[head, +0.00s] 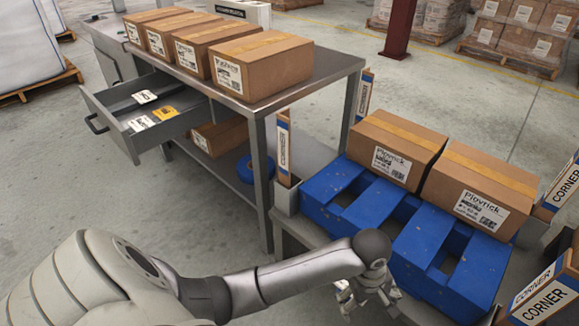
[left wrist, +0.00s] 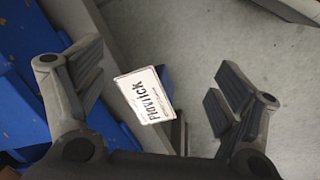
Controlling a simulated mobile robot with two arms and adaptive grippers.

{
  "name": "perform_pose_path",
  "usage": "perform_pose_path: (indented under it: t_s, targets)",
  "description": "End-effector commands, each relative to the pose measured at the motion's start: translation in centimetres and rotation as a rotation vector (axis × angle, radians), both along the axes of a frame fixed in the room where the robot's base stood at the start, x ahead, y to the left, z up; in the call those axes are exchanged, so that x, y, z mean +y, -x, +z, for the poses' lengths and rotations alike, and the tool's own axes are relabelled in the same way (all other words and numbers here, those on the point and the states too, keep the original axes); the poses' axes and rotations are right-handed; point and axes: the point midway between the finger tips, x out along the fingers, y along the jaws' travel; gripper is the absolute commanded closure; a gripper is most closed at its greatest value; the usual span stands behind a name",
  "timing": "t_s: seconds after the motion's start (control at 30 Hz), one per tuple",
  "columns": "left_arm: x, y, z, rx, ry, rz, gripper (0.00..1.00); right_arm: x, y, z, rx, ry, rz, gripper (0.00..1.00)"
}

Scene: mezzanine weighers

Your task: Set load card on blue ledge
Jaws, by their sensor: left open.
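My left gripper (head: 367,298) hangs in front of the near edge of the blue slatted pallet (head: 352,216), the blue ledge-like thing here. In the left wrist view its two fingers (left wrist: 160,86) are spread wide apart. A white load card (left wrist: 147,96) printed "Plavrick" shows between them, tilted, nearer the left finger, with clear space to the right finger. I cannot tell whether it rests on something or is in the air. Blue pallet parts (left wrist: 20,105) show at the left of that view. My right gripper is out of view.
Two cartons (head: 398,148) stand on the pallet, with corner posts (head: 283,150) around it. A steel table (head: 325,72) with several cartons has an open drawer (head: 132,107) holding white and yellow cards. A blue coil (head: 246,172) lies on its lower shelf.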

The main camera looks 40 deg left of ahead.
Motion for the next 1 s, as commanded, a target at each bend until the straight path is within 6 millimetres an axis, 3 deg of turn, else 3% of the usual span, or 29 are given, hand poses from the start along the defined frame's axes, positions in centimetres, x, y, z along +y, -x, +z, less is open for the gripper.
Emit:
perform_pose_path:
  t_s: [0.03,0.23,0.6,0.77,1.0]
  targets:
    - [-0.4,1.8,-0.4,-0.029,0.02,-0.094,0.12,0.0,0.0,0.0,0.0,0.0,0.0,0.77]
    - [0.6,7.1,-0.5,-0.181,0.004,-0.45,0.12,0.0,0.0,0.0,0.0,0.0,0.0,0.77]
    - [8.0,15.7,1.7,-0.306,-0.252,-0.948,0.12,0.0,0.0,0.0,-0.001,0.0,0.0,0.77]
    - [9.7,17.1,2.5,-0.298,-0.318,-1.04,0.12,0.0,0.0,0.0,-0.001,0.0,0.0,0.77]
    - [9.9,17.3,2.6,-0.296,-0.327,-1.058,0.12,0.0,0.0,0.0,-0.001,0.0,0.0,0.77]
